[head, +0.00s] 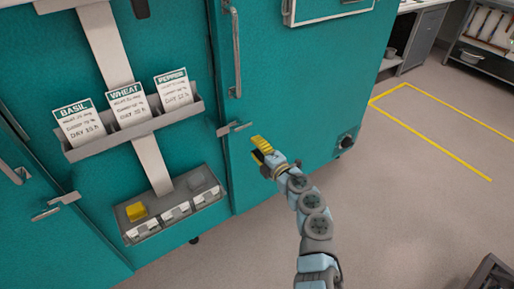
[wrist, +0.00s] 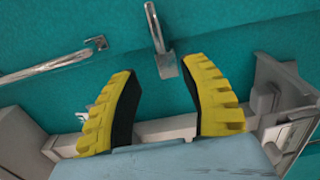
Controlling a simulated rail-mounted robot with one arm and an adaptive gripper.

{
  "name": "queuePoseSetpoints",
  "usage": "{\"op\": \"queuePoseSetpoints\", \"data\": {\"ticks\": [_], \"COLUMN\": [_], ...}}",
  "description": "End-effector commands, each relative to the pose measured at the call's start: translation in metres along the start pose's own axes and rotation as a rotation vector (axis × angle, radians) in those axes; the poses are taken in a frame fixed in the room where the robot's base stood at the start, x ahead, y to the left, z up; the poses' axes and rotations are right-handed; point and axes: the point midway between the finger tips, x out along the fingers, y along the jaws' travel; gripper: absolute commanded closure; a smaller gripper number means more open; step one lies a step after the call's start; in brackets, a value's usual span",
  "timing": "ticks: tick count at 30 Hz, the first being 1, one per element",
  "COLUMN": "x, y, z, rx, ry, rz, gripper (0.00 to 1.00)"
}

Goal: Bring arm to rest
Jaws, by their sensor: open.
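My gripper (head: 262,150) has yellow fingers with dark pads. It is raised in front of the teal chamber cabinet (head: 290,125), just right of and below a metal door latch (head: 234,128) in the head view. In the wrist view, the two fingers of my gripper (wrist: 160,95) stand wide apart with nothing between them. Beyond the fingertips, the wrist view shows the teal door surface (wrist: 225,25) and a metal latch piece (wrist: 158,40). I cannot tell whether any part of my gripper touches the cabinet.
A rack of cards (head: 130,128) labelled Basil, Wheat and Pepper hangs on the cabinet. Below it, a grey tray (head: 176,228) holds a yellow block (head: 136,211) and several small white-fronted items. Door handles (head: 236,55) stick out. Open floor (head: 410,190) lies to the right, with yellow lines.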

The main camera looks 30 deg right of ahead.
Motion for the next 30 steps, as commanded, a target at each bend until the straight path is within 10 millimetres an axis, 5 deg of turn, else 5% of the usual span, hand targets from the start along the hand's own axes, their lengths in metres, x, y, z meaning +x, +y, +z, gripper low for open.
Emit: {"op": "queuePoseSetpoints", "data": {"ticks": [23, 26, 30], "x": [-0.004, -0.001, -0.002], "y": [-0.001, -0.007, -0.023], "z": [-0.006, -0.031, -0.103], "rx": [0.007, 0.039, 0.136], "ry": [0.013, 0.064, 0.209], "rz": [0.001, 0.007, 0.027], "gripper": [0.56, 0.56, 0.56]}}
